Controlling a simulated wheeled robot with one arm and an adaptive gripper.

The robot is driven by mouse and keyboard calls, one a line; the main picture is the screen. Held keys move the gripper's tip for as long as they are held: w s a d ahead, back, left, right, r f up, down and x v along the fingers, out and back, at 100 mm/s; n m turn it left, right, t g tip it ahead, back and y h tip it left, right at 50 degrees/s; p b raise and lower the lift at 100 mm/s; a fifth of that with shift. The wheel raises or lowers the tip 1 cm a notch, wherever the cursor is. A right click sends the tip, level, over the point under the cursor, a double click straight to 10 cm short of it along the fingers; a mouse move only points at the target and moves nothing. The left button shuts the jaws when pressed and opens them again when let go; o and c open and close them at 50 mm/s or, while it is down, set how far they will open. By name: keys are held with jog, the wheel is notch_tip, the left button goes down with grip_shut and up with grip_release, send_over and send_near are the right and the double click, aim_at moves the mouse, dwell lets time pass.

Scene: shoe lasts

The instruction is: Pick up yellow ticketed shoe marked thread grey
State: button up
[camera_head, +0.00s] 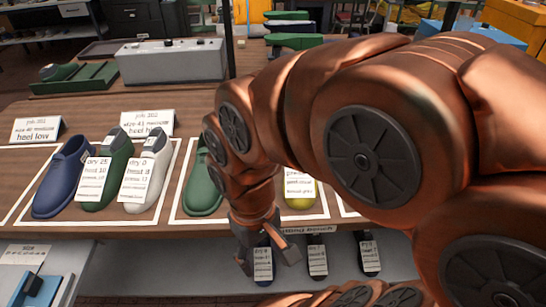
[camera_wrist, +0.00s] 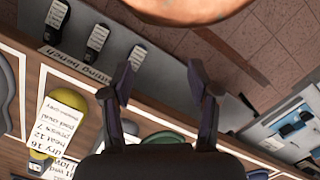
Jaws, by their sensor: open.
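A yellow shoe (camera_head: 301,203) with a white ticket sits on the bench to the right of my forearm, and my arm hides its upper part. In the wrist view the yellow shoe (camera_wrist: 41,154) is at the lower left, largely covered by its ticket (camera_wrist: 60,122). I cannot read its thread marking clearly. My gripper (camera_head: 268,256) is open and empty, pointing down in front of the bench's front edge, left of and nearer than the yellow shoe. In the wrist view the spread fingers (camera_wrist: 160,82) have nothing between them.
A blue shoe (camera_head: 62,178), green shoes (camera_head: 204,190) and a white shoe (camera_head: 154,172) stand in white outlined areas on the bench (camera_head: 120,228). Several dark ticketed shoes (camera_head: 317,272) sit on a lower grey shelf beside my gripper. A grey box (camera_head: 171,65) stands behind.

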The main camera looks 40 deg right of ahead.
jog(key=o, duration=0.3)
jog(key=shift+m+t, duration=0.6)
jog(key=shift+m, duration=0.1)
jog(key=w+d, duration=0.1)
jog(key=w, duration=0.1)
jog(key=w+d, duration=0.1)
jog(key=w, duration=0.1)
jog(key=w+d, duration=0.1)
jog(key=w, duration=0.1)
jog(key=shift+o, duration=1)
jog(key=w+d+m+t, duration=0.1)
jog(key=w+d, duration=0.5)
jog(key=shift+r+m+h+b, duration=0.15)
jog(key=shift+m+h+b, duration=0.15)
jog(key=shift+m+b, duration=0.1)
jog(key=w+d+m+t, duration=0.1)
jog(key=w+d, duration=0.1)
jog(key=d, duration=0.4)
jog(key=w+d+m+t+h, duration=0.1)
jog(key=w+d+m, duration=0.1)
jog(key=d, duration=0.5)
jog(key=w+d+m+h, duration=0.1)
jog(key=w+d, duration=0.3)
jog(key=d, duration=0.3)
jog(key=shift+d+r+t+b, duration=0.2)
jog(key=shift+t+b, duration=0.1)
jog(key=shift+t, duration=0.1)
jog(key=shift+d+f, duration=0.15)
jog(key=shift+p+x, duration=1.35)
jog(key=shift+x, duration=2.3)
